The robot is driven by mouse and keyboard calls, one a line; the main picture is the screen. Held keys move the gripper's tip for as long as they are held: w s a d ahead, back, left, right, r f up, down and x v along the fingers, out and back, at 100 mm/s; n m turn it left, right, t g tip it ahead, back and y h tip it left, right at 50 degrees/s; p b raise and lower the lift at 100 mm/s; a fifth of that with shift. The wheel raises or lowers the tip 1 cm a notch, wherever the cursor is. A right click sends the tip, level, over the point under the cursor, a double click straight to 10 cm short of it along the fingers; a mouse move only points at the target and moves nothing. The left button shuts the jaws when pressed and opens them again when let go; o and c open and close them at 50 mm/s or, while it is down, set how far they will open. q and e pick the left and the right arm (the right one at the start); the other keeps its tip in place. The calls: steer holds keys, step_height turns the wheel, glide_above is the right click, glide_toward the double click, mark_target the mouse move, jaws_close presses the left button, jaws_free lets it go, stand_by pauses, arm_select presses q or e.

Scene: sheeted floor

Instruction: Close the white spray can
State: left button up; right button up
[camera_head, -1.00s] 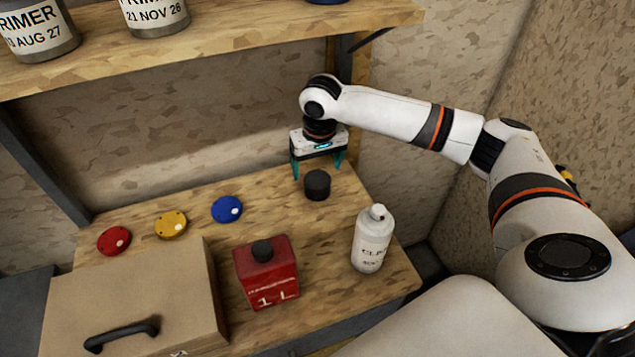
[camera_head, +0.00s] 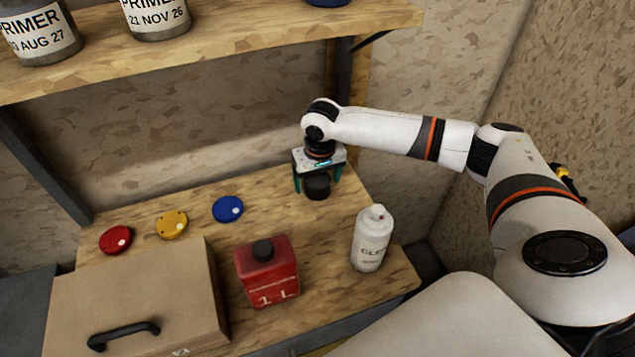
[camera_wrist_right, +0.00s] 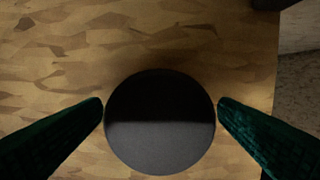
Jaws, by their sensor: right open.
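The white spray can (camera_head: 371,240) stands upright near the right front of the wooden bench, with a small nozzle showing on top. A black round cap (camera_head: 317,187) sits on the bench behind it. My right gripper (camera_head: 317,184) points down over the black cap, open, with its green fingers on either side. In the right wrist view the cap (camera_wrist_right: 160,122) lies between the two fingertips, which are very close to its sides; I cannot tell whether they touch it. My left gripper is not in view.
A red 1 L canister (camera_head: 267,272) stands left of the can. A brown case (camera_head: 140,300) with a black handle is at front left. Red (camera_head: 116,240), yellow (camera_head: 172,225) and blue (camera_head: 228,209) discs lie behind. A shelf (camera_head: 230,35) with primer tins is above.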

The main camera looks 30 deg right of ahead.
mark_target(317, 178)
steer(key=shift+c, duration=0.5)
steer(key=c, duration=0.9)
steer(key=shift+r, duration=0.1)
step_height(317, 178, up, 10)
steer(key=shift+f+b, duration=0.1)
steer(key=shift+b, duration=0.25)
